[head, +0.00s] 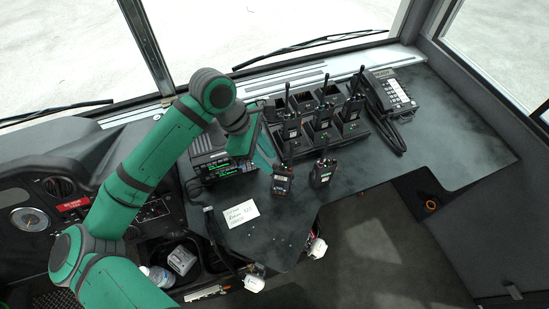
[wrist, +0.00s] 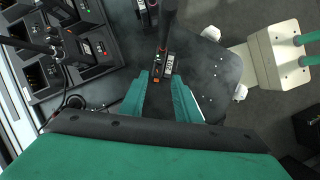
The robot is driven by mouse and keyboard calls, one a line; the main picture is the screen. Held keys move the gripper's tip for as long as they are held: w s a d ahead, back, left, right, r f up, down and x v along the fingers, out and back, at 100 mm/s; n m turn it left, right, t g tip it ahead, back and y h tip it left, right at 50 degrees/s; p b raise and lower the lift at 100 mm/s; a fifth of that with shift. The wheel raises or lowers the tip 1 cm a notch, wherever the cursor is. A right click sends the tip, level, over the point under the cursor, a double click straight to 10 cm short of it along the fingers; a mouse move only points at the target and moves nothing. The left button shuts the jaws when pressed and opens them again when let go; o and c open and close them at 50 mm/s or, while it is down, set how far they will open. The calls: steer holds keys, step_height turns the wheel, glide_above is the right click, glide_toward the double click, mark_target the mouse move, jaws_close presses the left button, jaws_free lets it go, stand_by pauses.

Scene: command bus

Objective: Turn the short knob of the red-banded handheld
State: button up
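A black handheld (head: 282,183) with a reddish mark near its top stands on the dark desk. I take it to be the red-banded one, though the band is hard to make out. In the wrist view, a handheld (wrist: 163,66) with a small orange detail and a dark antenna lies just beyond my fingertips, between their lines. My gripper (wrist: 159,80) is open, its two teal fingers apart with nothing clearly held. In the head view, my gripper (head: 267,158) is above and just left of that handheld, partly hidden by my arm. I cannot make out the short knob.
Another handheld (head: 321,175) stands close to its right. Behind them a charger rack (head: 303,148) holds several handhelds with upright antennas. A desk phone (head: 388,92) is at the right, a radio unit (head: 222,165) at the left. A paper note (head: 241,214) lies in front.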

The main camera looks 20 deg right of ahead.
steer(key=d+v, duration=0.1)
steer(key=v, duration=0.7)
steer(key=shift+a+r, duration=0.2)
steer(key=shift+r, duration=0.35)
